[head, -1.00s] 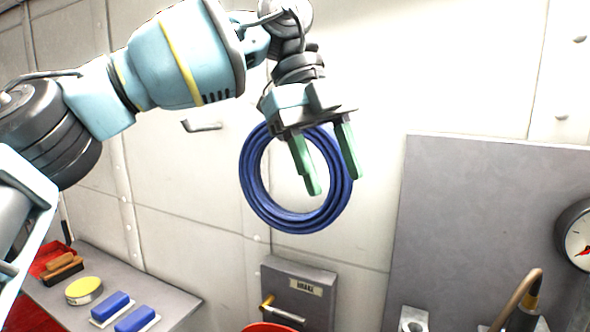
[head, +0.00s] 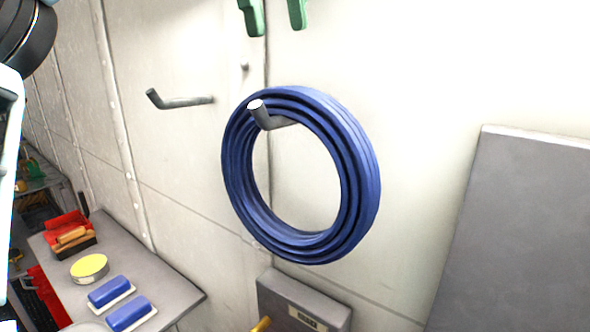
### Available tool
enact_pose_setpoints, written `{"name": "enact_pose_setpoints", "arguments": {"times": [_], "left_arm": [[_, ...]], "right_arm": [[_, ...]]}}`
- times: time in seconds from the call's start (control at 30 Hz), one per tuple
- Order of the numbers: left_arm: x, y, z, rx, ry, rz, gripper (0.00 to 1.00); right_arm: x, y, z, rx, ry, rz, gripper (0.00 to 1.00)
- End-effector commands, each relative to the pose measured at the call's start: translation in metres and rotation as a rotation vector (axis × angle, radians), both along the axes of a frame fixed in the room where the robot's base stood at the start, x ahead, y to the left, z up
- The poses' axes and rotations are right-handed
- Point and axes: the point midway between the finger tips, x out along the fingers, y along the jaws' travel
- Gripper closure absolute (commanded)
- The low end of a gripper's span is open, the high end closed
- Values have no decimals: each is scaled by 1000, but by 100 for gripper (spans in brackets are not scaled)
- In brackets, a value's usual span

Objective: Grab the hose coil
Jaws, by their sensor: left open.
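The blue hose coil (head: 358,165) hangs on a grey wall peg (head: 268,116) in the middle of the head view. The peg passes through the top of the ring and its upturned end shows in front. My left gripper (head: 276,30) is at the top edge of the view, above the coil and apart from it. Only its two green fingers show, spread open with nothing between them. My right gripper is out of view.
An empty peg (head: 180,101) sticks out of the wall to the left. A grey box (head: 300,305) is below the coil. A shelf (head: 165,275) at lower left holds blue-backed blocks (head: 128,313), a yellow-topped tin (head: 89,267) and a brush (head: 72,237). A grey panel (head: 520,230) stands at right.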

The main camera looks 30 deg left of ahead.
Motion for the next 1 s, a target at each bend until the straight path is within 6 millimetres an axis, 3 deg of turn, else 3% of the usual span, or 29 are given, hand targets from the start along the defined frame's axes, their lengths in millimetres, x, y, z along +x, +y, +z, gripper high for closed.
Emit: {"name": "enact_pose_setpoints", "arguments": {"times": [0.3,0.67,1.0], "left_arm": [[3,-3,-22,0,6,-5,50],[3,-4,-27,-1,2,-2,50],[4,-10,-59,-1,4,-4,50]], "right_arm": [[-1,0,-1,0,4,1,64],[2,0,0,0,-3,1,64],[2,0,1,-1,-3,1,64]]}}
